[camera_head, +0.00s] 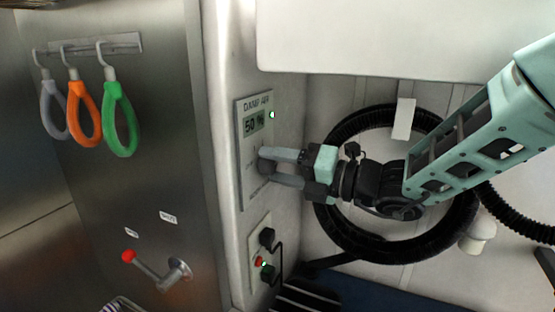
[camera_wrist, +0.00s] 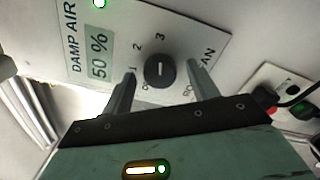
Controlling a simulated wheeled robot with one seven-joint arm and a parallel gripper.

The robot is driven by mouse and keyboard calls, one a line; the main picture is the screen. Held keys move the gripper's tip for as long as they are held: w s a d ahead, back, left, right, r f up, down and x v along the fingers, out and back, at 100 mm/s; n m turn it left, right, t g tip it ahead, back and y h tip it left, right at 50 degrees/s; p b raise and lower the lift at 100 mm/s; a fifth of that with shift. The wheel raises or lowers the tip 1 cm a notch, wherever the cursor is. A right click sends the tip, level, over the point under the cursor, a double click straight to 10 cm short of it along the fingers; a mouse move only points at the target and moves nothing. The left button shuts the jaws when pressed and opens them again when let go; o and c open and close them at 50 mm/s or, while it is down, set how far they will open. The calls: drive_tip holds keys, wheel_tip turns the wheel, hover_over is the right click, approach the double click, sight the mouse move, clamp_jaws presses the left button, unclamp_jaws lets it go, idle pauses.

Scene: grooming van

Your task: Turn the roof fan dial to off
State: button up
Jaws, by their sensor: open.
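The roof fan dial (camera_wrist: 160,71) is a round dark knob with a pale pointer line, on a light panel (camera_wrist: 205,25) with marks 1, 2 and 3 and partly hidden lettering. In the head view the dial (camera_head: 265,165) shows between my fingers on the wall panel (camera_head: 243,180), partly covered. My gripper (camera_wrist: 158,75) is open, with one finger on each side of the dial; I cannot tell whether either finger touches it. In the head view my gripper (camera_head: 268,167) reaches the panel from the right. The "off" mark is mostly hidden by a finger.
The panel also has a "DAMP AIR 50 %" display (camera_head: 254,122) and a green light. Below is a switch plate (camera_head: 262,262) with a red button and cable. A coiled black hose (camera_head: 345,245) hangs behind my arm. Coloured loops (camera_head: 118,120) and a red-tipped lever (camera_head: 150,268) are left.

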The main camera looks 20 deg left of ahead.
drive_tip(key=shift+a, duration=0.25)
drive_tip(key=c, duration=1)
drive_tip(key=shift+f, duration=0.1)
